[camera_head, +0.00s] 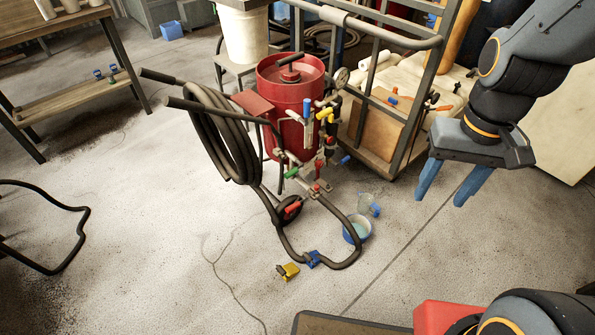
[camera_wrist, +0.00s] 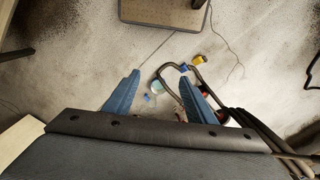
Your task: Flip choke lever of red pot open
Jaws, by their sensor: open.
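The red pot (camera_head: 290,95) stands upright in the middle of the head view, with a coiled dark hose (camera_head: 222,135) on its left. I cannot tell which one is the choke lever. My gripper (camera_head: 450,183) is open and empty, in the air to the right of the pot and apart from it.
A metal cart (camera_head: 395,130) stands behind and right of the pot. A workbench (camera_head: 60,92) is at left. Open floor lies between.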

